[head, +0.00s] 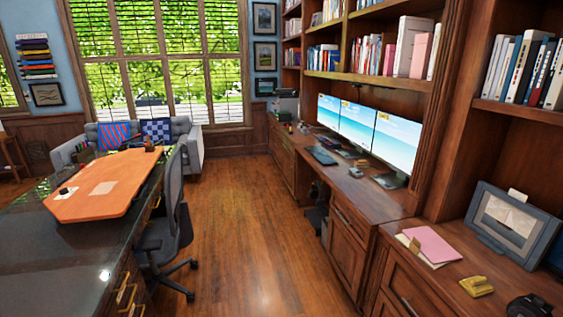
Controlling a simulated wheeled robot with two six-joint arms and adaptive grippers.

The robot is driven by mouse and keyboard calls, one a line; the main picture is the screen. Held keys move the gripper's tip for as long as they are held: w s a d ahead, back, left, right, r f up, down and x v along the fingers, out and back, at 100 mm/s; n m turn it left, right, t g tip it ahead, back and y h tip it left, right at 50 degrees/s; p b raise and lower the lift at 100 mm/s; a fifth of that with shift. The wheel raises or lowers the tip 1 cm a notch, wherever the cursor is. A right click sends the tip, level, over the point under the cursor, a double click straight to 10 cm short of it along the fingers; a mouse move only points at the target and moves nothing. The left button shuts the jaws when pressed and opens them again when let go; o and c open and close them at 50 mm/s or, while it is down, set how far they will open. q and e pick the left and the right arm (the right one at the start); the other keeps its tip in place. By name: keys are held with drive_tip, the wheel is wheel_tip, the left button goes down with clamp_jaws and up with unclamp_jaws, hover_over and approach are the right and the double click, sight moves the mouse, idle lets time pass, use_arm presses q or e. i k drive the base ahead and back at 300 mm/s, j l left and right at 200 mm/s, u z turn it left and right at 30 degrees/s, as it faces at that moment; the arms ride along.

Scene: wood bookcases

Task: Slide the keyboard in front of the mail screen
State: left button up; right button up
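A dark keyboard (322,155) lies on the wooden desk counter along the right wall, in front of the left part of a row of three monitors. The left monitor (328,110), middle monitor (356,122) and right monitor (397,139) all show a blue beach picture with small yellow marks. I cannot tell which one is the mail screen. Neither of my grippers shows in the head view.
Small items (355,171) lie right of the keyboard. A pink paper stack (434,245), a yellow object (476,286) and a grey frame (513,222) sit nearer. An office chair (165,225) and dark desk (70,245) stand left. The wood floor (255,235) between is clear.

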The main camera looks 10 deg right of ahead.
sight(325, 160)
drive_tip(key=i, duration=0.95)
drive_tip(key=i+z, duration=0.1)
drive_tip(key=i, duration=0.8)
drive_tip(key=i+j+z, duration=0.1)
drive_tip(key=i, duration=0.85)
drive_tip(key=i+j+z, duration=0.15)
drive_tip(key=i+z, duration=0.25)
drive_tip(key=i+j+z, duration=1.1)
drive_tip(key=j, duration=0.2)
drive_tip(key=i, duration=0.05)
